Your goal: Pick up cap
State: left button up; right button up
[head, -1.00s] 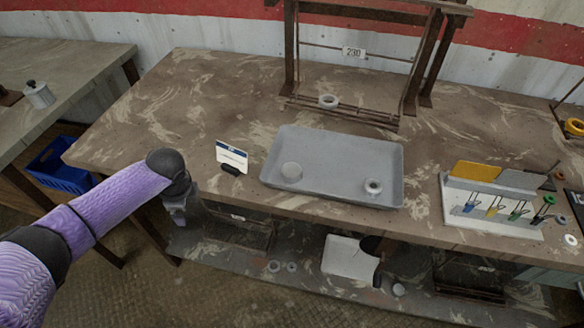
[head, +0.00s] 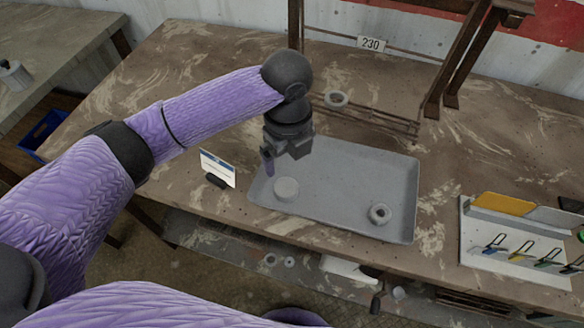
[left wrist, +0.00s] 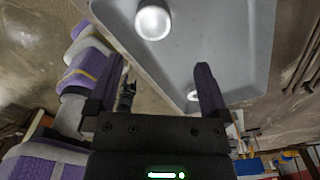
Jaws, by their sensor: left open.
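A round, pale grey cap (head: 286,189) lies in the left part of a shallow grey tray (head: 345,172). It shows bright at the top of the left wrist view (left wrist: 152,21). A pale ring with a hole (head: 380,213) lies in the right part of the tray. My left gripper (head: 284,155) is open and empty, above the tray's left end and just behind the cap in the head view. In the left wrist view its two fingers (left wrist: 160,75) stand wide apart, with the cap beyond their tips.
A small label card (head: 217,168) stands on the table left of the tray. A white hook rack (head: 520,245) stands at the right.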

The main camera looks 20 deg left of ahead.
aim_at(286, 188)
pick_arm(q)
jog(key=f+b, duration=0.1)
jog(key=f, duration=0.2)
jog(key=f+b, duration=0.1)
jog(key=f, duration=0.2)
jog(key=s+f+b, duration=0.1)
jog(key=f, duration=0.2)
jog(key=shift+a+f, duration=0.15)
jog(key=shift+f, duration=0.05)
jog(key=shift+r, duration=0.1)
pick_arm(e)
jog(key=f, duration=0.1)
jog(key=s+f, duration=0.1)
jog(key=f, duration=0.1)
jog(key=shift+s+d+f, duration=0.1)
jog(key=shift+s+f, duration=0.15)
pick_arm(q)
jog(key=c, duration=1.2)
